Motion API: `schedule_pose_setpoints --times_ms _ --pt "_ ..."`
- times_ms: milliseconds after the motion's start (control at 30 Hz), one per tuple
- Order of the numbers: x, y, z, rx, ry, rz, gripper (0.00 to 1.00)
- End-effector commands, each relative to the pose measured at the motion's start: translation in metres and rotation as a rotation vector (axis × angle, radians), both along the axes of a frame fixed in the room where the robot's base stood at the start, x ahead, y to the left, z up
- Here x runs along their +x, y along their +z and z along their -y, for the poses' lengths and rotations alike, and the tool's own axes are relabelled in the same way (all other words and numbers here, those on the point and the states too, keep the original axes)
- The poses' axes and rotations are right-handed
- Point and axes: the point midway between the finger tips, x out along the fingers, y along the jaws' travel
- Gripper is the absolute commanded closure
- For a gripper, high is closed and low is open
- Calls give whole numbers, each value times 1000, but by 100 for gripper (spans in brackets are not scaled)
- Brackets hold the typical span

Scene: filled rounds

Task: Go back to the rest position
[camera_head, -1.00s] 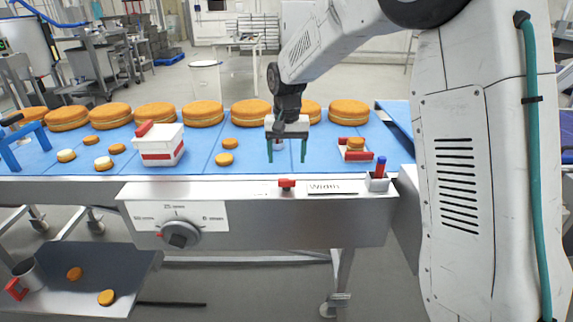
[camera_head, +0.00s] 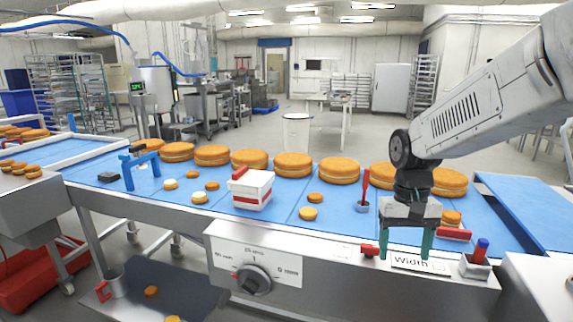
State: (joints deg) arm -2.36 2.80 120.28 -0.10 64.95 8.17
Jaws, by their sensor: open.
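My gripper (camera_head: 405,248) hangs from the arm at the right with its two green fingers apart and pointing down. It is open, with nothing between the fingers. In the picture it overlaps the front edge of the blue conveyor, above the "Width" label (camera_head: 412,263). How high it is above the panel I cannot tell. Behind it, a red-handled tool (camera_head: 365,185) and a small cake with a red bar (camera_head: 453,234) are partly close to its outline.
Large filled rounds (camera_head: 292,165) line the back of the blue conveyor (camera_head: 330,207). A white and red box (camera_head: 252,190), small rounds (camera_head: 308,213) and a blue arch (camera_head: 141,167) stand on it. A dial (camera_head: 254,280) and a red-blue stick in a holder (camera_head: 480,250) are at the front.

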Motion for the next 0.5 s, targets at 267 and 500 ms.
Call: schedule_pose_setpoints --times_ms 267,500 --pt "-120 35 10 12 82 42 31" --pt "-200 41 16 12 113 122 31"
